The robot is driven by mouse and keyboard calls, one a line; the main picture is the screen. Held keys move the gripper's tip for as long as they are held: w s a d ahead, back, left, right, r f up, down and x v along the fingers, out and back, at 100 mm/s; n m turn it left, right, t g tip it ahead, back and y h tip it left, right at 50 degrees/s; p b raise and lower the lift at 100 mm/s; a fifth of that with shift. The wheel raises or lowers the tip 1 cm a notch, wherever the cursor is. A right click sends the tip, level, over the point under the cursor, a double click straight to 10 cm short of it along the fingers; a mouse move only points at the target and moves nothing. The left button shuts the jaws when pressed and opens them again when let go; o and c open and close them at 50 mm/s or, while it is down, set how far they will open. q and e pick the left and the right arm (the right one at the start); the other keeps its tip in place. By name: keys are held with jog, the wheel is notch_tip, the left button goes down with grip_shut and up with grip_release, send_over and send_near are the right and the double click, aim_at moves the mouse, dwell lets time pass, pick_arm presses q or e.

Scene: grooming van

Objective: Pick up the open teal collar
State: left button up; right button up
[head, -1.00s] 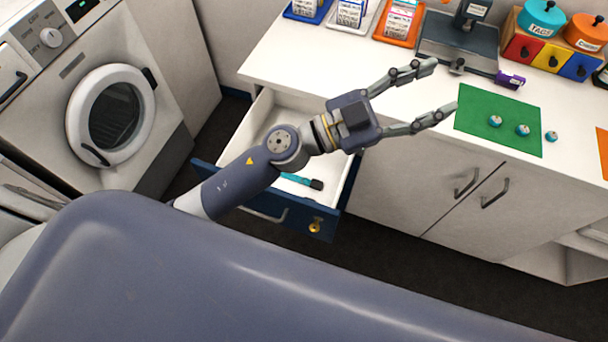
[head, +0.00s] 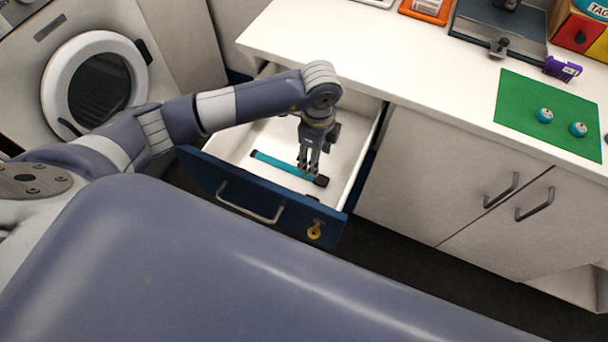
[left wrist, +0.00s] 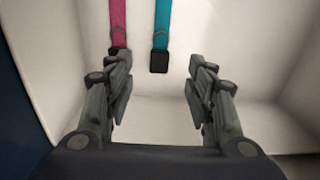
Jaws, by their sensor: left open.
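The teal collar (head: 272,161) lies flat and straightened out on the floor of the open drawer, with a black buckle at its right end. In the left wrist view the teal collar (left wrist: 163,22) runs down from the top edge, and its black end lies between my fingertips in the picture. My left gripper (head: 310,172) points down into the drawer over the collar's buckle end. It is open and empty in the left wrist view (left wrist: 160,62), and its height above the collar is hard to judge. My right gripper is not in view.
A pink collar (left wrist: 118,22) lies left of the teal one in the left wrist view. The blue-fronted drawer (head: 215,180) has white walls close around my gripper. The white counter (head: 420,70) holds a green mat (head: 540,95) with small round tins. A washing machine stands left.

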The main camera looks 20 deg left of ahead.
pick_arm(q)
jog(key=f, duration=0.9)
jog(key=shift+d+f+p, duration=0.25)
jog(key=shift+f+p, duration=0.05)
jog(key=shift+f, duration=0.05)
jog(key=c, duration=1.1)
